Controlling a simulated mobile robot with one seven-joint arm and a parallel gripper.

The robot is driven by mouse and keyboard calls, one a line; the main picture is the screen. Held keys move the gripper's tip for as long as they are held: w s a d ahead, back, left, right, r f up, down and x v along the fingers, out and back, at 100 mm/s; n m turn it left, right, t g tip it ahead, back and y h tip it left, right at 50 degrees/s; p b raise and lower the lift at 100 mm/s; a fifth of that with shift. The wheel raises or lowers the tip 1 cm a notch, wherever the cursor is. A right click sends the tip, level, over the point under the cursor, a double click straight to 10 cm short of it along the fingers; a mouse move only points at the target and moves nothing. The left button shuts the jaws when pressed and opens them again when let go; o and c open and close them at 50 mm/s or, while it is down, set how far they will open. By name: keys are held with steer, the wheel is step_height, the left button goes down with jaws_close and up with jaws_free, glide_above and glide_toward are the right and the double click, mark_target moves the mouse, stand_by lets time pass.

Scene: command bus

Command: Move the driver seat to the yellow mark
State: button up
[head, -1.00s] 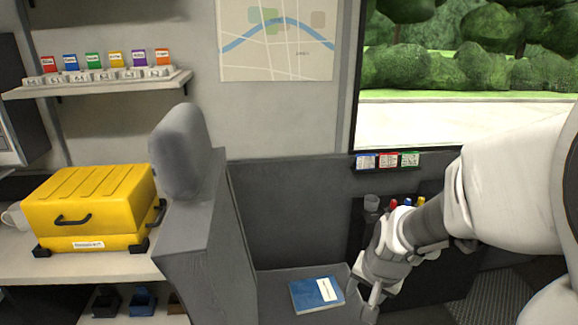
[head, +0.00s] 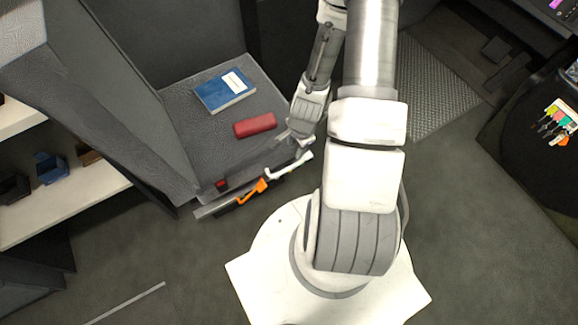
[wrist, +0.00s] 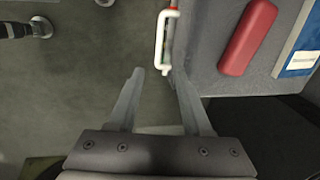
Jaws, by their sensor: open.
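The grey driver seat (head: 185,128) is at the upper left in the head view, with its tall back on the left. A blue book (head: 224,90) and a red case (head: 255,125) lie on its cushion. Along its front edge are an orange lever (head: 252,191) and a white handle (head: 290,168). My gripper (head: 290,142) is open at the seat's front right corner. In the wrist view, the white handle (wrist: 161,45) is just beyond the fingertips of my empty gripper (wrist: 160,80), apart from the palm. I cannot make out a yellow mark.
A shelf (head: 100,200) with small bins stands left of the seat. A pale strip (head: 125,303) lies on the floor at the lower left. The dark floor before the seat is open. A dark seat or console (head: 540,150) with coloured tags is at the right.

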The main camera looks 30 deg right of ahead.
mark_target(289, 168)
steer(key=w+f+b, duration=0.1)
steer(key=f+b, duration=0.1)
steer(key=f, duration=0.3)
steer(key=w+f+b, duration=0.1)
steer(key=f, duration=0.5)
steer(key=w+f+b, duration=0.1)
steer(key=f+b, duration=0.1)
steer(key=f, duration=0.4)
steer(key=shift+b, duration=0.3)
jaws_close()
stand_by(0.6)
